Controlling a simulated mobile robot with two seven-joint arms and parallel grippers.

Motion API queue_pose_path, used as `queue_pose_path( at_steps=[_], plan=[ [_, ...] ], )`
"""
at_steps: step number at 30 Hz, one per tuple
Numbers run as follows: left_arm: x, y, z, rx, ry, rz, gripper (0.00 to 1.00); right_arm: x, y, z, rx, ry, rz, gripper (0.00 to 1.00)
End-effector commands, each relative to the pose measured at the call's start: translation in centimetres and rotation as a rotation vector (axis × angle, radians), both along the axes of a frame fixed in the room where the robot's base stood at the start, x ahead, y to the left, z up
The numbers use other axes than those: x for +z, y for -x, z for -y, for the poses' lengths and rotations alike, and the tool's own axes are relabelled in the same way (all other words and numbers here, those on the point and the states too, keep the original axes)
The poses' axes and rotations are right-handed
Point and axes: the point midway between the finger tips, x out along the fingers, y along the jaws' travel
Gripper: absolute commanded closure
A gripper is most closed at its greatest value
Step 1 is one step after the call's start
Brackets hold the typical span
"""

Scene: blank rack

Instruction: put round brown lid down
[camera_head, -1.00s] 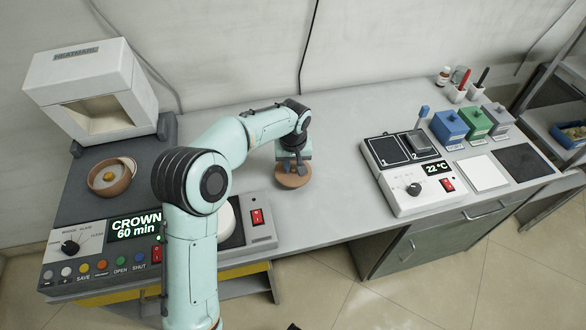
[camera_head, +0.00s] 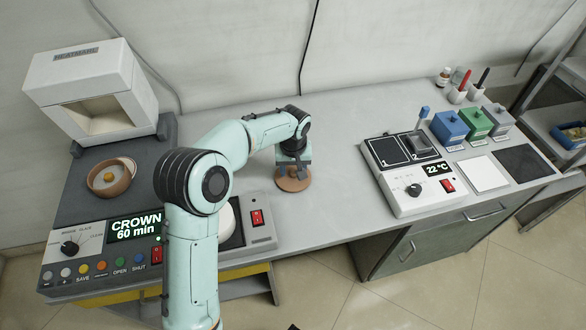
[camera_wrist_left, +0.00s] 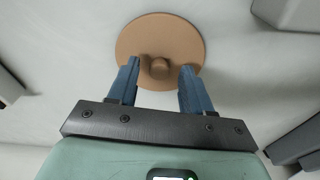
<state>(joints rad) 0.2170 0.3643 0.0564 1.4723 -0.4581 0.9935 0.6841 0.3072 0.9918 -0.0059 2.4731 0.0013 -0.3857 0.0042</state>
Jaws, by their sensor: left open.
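The round brown lid (camera_head: 293,183) lies flat on the grey table between the two machines. In the left wrist view the lid (camera_wrist_left: 160,35) shows a small round knob (camera_wrist_left: 160,68) on top. My left gripper (camera_head: 292,170) is just above the lid. In the left wrist view my left gripper (camera_wrist_left: 160,72) is open, with one blue finger on each side of the knob and a gap on both sides. My right gripper is not in view.
A hotplate unit (camera_head: 408,200) with two dark plates stands to the right. The table (camera_head: 330,150) around the lid is clear.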

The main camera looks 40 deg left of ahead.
Motion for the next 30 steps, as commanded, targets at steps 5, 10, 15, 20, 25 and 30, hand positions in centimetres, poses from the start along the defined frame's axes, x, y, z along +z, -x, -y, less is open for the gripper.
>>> queue_pose_path(
  at_steps=[5, 10, 15, 20, 25, 30],
  plan=[
    [3.5, 0.2, 0.2, 0.001, -0.001, 0.007, 0.5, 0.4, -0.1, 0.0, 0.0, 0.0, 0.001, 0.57],
    [7.2, 0.5, 0.5, 0.001, -0.002, 0.007, 0.5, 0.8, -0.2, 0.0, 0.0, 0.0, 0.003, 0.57],
    [10.0, 0.8, 0.8, 0.0, 0.0, 0.004, 0.5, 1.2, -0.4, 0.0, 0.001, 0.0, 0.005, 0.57],
    [11.3, 1.0, 0.9, 0.0, 0.0, 0.003, 0.5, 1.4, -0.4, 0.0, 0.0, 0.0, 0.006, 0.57],
    [11.6, 1.1, 0.9, 0.0, 0.0, 0.001, 0.5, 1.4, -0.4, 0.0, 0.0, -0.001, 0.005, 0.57],
    [11.5, 1.1, 0.9, 0.0, 0.0, 0.001, 0.5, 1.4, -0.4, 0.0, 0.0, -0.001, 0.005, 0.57]
  ],
)
